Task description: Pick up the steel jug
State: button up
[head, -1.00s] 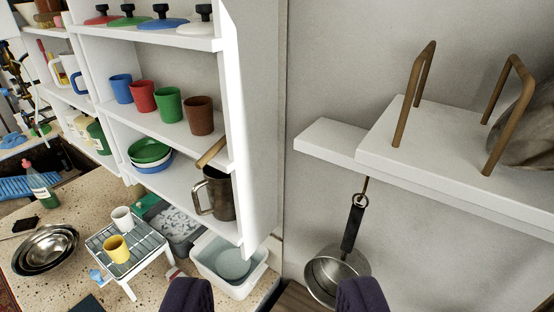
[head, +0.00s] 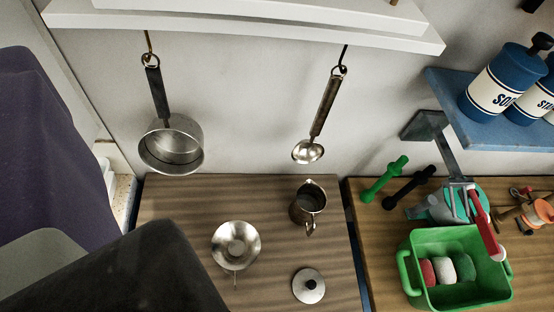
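The steel jug (head: 308,204) stands upright on the brown wooden top, near its back right edge. It is small, with an open mouth, a lip at the back and a handle toward the front. Nothing touches it. Large purple and dark grey parts of my own fill the left side and lower left of the view, well left of the jug. Their fingertips do not show, so I cannot tell whether my gripper is open or shut.
A shallow steel dish (head: 236,246) and a round steel lid (head: 308,286) lie near the jug. A saucepan (head: 171,146) and a ladle (head: 308,151) hang behind. To the right stand a green tub (head: 458,296) and a blue shelf (head: 500,133) with canisters.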

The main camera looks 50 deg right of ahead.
aim_at(310, 199)
jog(key=k+z, duration=0.2)
jog(key=z, duration=0.15)
jog(key=k+z, duration=0.15)
jog(key=z, duration=0.2)
jog(key=k+z, duration=0.2)
jog(key=z, duration=0.15)
jog(key=u, duration=0.6)
